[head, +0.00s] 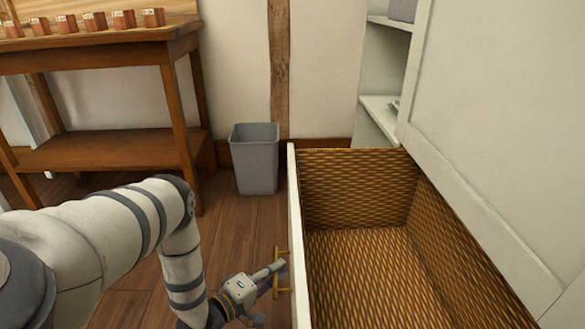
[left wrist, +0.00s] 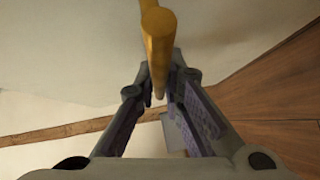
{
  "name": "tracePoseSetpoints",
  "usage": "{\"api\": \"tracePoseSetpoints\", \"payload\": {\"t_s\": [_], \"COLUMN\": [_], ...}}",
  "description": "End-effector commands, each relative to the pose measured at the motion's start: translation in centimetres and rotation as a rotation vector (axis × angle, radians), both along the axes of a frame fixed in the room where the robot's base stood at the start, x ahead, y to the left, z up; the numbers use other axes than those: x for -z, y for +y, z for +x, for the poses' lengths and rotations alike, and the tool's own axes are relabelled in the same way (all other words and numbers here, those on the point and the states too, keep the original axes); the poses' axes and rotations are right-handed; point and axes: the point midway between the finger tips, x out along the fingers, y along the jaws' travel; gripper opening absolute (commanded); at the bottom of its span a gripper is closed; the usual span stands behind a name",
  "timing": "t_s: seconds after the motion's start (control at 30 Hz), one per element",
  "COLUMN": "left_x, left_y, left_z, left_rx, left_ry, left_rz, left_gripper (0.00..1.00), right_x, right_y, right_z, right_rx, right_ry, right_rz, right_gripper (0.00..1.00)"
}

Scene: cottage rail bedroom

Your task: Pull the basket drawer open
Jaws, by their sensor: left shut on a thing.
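The basket drawer (head: 362,263) has a woven brown inside and a white front panel (head: 295,235). It stands well out from the white cabinet and looks empty. A brass bar handle (head: 288,272) is on the outer face of its front. My left gripper (head: 277,268) is at this handle in the head view. In the left wrist view the handle (left wrist: 157,45) runs between the two fingers (left wrist: 160,100), and the gripper is shut on it. My right gripper is not in view.
A grey bin (head: 255,160) stands by the wall behind the drawer. A wooden table (head: 100,50) with several small reddish-brown boxes is at the back left. The white cabinet (head: 490,120) is on the right. Wooden floor (head: 235,235) is clear left of the drawer.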

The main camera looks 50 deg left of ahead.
Motion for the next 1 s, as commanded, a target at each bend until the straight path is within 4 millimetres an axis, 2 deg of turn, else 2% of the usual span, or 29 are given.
{"api": "tracePoseSetpoints", "payload": {"t_s": [0.5,0.53,0.6,0.87,1.0], "left_x": [0.0,0.0,0.0,0.0,-0.1], "left_y": [0.5,0.5,0.5,0.5,0.3], "left_z": [-0.6,-0.6,-0.6,-0.6,-2.2], "left_rx": [-0.001,-0.002,-0.003,-0.002,-0.002], "left_ry": [-0.001,-0.001,-0.001,0.0,0.003], "left_rz": [0.003,0.004,0.003,0.001,0.0], "left_gripper": [0.0,0.16,0.3,0.3,0.3], "right_x": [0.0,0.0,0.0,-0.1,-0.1], "right_y": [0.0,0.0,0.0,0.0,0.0], "right_z": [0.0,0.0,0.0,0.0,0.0], "right_rx": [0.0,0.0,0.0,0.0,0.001], "right_ry": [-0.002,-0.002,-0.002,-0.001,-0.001], "right_rz": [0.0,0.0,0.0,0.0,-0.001], "right_gripper": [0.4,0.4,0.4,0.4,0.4]}}
